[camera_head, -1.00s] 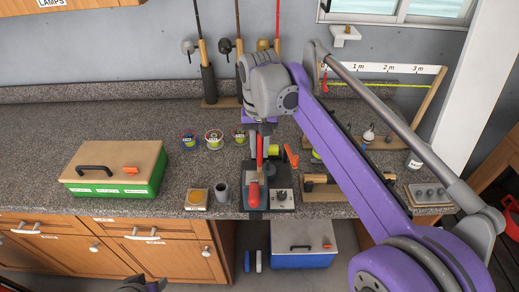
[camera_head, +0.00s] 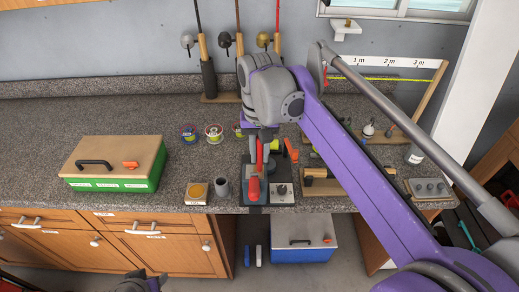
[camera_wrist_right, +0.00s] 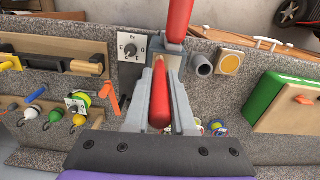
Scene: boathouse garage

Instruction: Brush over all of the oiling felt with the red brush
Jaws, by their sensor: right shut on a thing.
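The red brush (camera_head: 260,155) is held upright-looking in my right gripper (camera_head: 262,148), which is shut on it. In the right wrist view its red handle (camera_wrist_right: 159,95) shows between the fingers; its lower end is hidden. The oiling felt (camera_head: 197,191) looks like a round yellow-orange pad on a small square wooden block near the counter's front edge. It also shows in the right wrist view (camera_wrist_right: 230,63), to the right of the brush and apart from it. My left gripper (camera_head: 146,283) only partly shows at the bottom edge.
A dark board (camera_head: 280,193) with a knob and a second red handle (camera_head: 253,189) stands beneath my right gripper. A grey cup (camera_head: 222,188) stands between it and the felt. A green box (camera_head: 115,164) stands to the left. Line spools (camera_head: 213,135) lie behind.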

